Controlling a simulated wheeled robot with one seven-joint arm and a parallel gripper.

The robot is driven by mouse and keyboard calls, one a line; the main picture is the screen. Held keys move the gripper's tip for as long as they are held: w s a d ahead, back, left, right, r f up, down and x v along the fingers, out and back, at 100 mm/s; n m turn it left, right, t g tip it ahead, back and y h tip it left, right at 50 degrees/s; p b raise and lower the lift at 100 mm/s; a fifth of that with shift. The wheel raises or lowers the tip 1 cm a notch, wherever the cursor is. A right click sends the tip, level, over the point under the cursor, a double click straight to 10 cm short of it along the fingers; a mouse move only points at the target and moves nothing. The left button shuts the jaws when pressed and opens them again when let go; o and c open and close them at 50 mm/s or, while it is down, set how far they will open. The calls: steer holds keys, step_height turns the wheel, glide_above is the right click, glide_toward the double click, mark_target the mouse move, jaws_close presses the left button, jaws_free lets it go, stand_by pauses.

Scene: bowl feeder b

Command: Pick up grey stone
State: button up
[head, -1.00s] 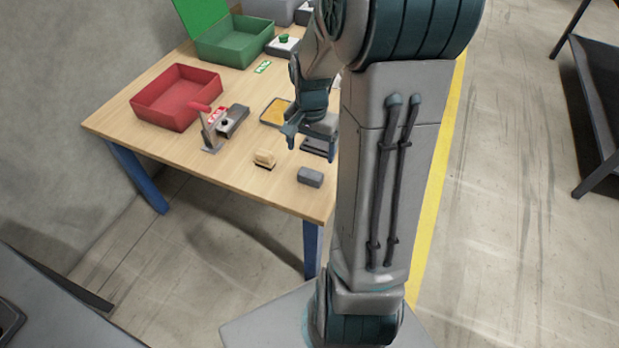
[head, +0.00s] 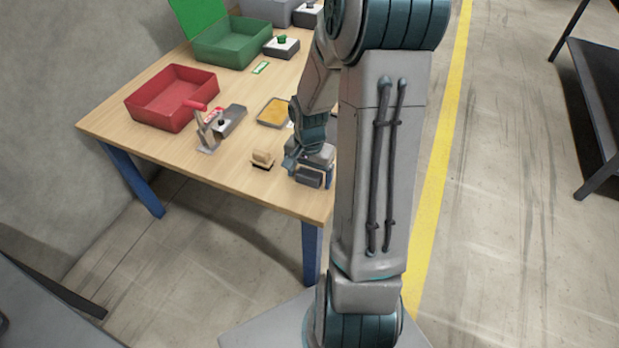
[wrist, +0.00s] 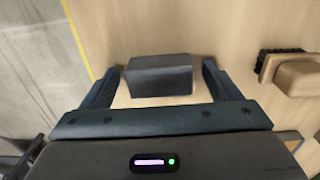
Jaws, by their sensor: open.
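The grey stone (wrist: 160,76) is a dark grey block lying on the wooden table. In the wrist view it sits between the two open fingers of my gripper (wrist: 161,84), with a gap of bare wood on each side. In the head view the stone (head: 309,177) shows near the table's front right corner. My gripper (head: 311,172) is right at it there, and the arm hides part of that area. The fingers do not visibly touch the stone.
A toggle clamp with a red handle (head: 207,128), a yellow-filled tray (head: 274,112), a red bin (head: 171,98) and a green box (head: 231,44) stand farther back. The table's edge is close.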

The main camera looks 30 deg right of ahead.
mark_target(310, 173)
steer(key=c, duration=1.2)
steer(key=shift+c, duration=0.2)
steer(key=shift+r, duration=0.1)
step_height(310, 173, up, 5)
steer(key=shift+d+f+p, duration=0.1)
steer(key=shift+p, duration=0.8)
steer(key=s+d+r+p, duration=0.2)
steer(key=d+r, duration=0.4)
steer(key=d, duration=0.5)
steer(key=shift+d, duration=0.15)
steer(key=shift+s, duration=0.1)
